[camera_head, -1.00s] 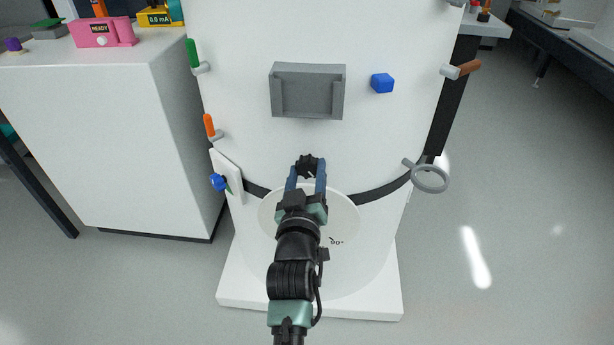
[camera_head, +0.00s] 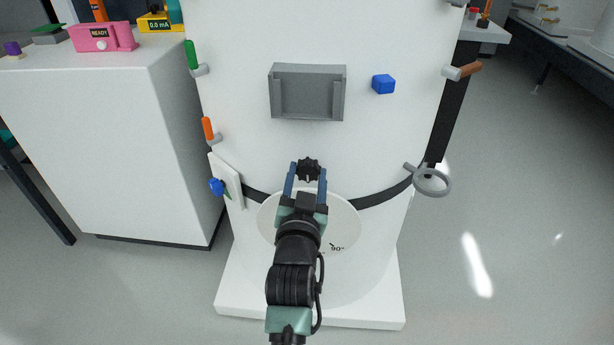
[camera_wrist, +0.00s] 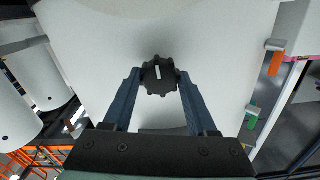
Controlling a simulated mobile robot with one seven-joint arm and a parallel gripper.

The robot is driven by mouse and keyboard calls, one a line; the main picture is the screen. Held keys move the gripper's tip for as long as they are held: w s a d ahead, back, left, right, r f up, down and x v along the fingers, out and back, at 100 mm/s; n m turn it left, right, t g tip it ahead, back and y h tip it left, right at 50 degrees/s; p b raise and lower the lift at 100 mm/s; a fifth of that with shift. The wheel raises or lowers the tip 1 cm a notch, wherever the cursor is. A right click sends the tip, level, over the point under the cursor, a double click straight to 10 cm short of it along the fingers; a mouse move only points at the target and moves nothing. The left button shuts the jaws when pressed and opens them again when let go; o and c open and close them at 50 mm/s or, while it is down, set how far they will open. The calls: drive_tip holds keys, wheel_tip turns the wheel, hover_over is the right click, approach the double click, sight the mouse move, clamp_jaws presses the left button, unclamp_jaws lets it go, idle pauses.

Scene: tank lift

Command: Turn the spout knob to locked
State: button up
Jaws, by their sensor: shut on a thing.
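The spout knob, a black lobed knob (camera_head: 308,169) with a short white mark on its face, stands out from the front of the white tank (camera_head: 230,90). In the wrist view the knob (camera_wrist: 158,76) sits between my two blue fingertips, and its white mark points almost straight up, tilted slightly left. My gripper (camera_head: 308,173) is shut on the knob, one finger on each side; it also shows in the wrist view (camera_wrist: 159,84). I see no lock lettering beside the knob. My arm covers part of the round white disc (camera_head: 345,222) marked 90° below.
A grey holder (camera_head: 308,92) and a blue cube (camera_head: 383,84) are on the tank above. A blue knob (camera_head: 216,187) is on a panel at left, and a grey ring (camera_head: 432,182) projects at right. A white cabinet (camera_head: 110,140) stands at left.

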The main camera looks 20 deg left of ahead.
idle(0.4)
drive_tip(key=o, duration=1.4)
drive_tip(key=shift+c, duration=0.2)
drive_tip(key=shift+s, duration=0.1)
drive_tip(key=p+v, duration=0.2)
drive_tip(key=v, duration=1)
drive_tip(key=shift+s+p, duration=0.35)
drive_tip(key=shift+s, duration=0.05)
drive_tip(key=shift+d, duration=0.15)
